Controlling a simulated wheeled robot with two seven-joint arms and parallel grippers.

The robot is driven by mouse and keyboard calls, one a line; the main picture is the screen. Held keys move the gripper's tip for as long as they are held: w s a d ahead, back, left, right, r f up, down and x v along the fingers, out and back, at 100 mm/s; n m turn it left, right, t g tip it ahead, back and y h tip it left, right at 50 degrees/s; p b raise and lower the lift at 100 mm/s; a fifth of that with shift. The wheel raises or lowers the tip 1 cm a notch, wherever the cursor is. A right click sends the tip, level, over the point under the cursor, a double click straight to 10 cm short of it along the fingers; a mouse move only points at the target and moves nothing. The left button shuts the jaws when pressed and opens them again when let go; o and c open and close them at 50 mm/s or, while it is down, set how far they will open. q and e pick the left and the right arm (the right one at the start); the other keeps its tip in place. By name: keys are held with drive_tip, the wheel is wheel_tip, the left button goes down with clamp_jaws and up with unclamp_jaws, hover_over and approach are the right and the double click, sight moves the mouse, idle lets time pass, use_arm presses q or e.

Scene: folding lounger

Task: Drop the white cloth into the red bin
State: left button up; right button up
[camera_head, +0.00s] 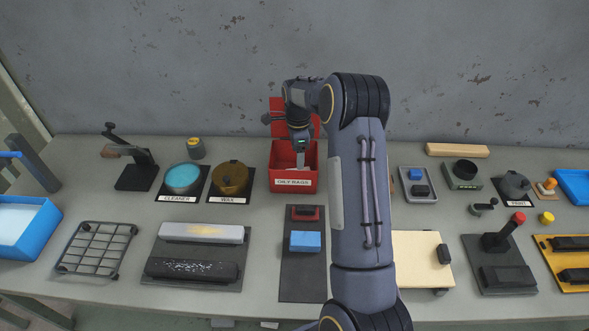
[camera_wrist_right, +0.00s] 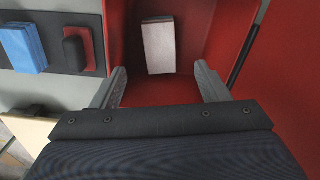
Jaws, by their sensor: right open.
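The red bin (camera_head: 308,158), labelled OILY RAGS, stands at the back of the bench with its lid raised behind it. Its red inner wall (camera_wrist_right: 230,50) fills much of the right wrist view. The white cloth (camera_wrist_right: 158,45), a small folded rectangle, lies inside the bin, beyond my fingertips and apart from them. My right gripper (camera_wrist_right: 160,82) is open and empty, its two fingers apart at the bin's opening. In the head view my right gripper (camera_head: 301,158) points down into the bin and hides part of its inside. My left gripper is not in view.
A dark mat with a blue block (camera_head: 305,241) and a red-and-black piece lies in front of the bin. The wax tin (camera_head: 231,177) and cleaner tin (camera_head: 183,178) stand to its left. A small tray (camera_head: 418,184) is to the right of my arm. The wall is close behind.

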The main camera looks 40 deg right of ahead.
wheel_tip(320, 180, up, 8)
drive_tip(key=b, duration=0.1)
idle(0.4)
drive_tip(key=shift+s+f, duration=0.1)
drive_tip(key=shift+f, duration=0.05)
idle(0.3)
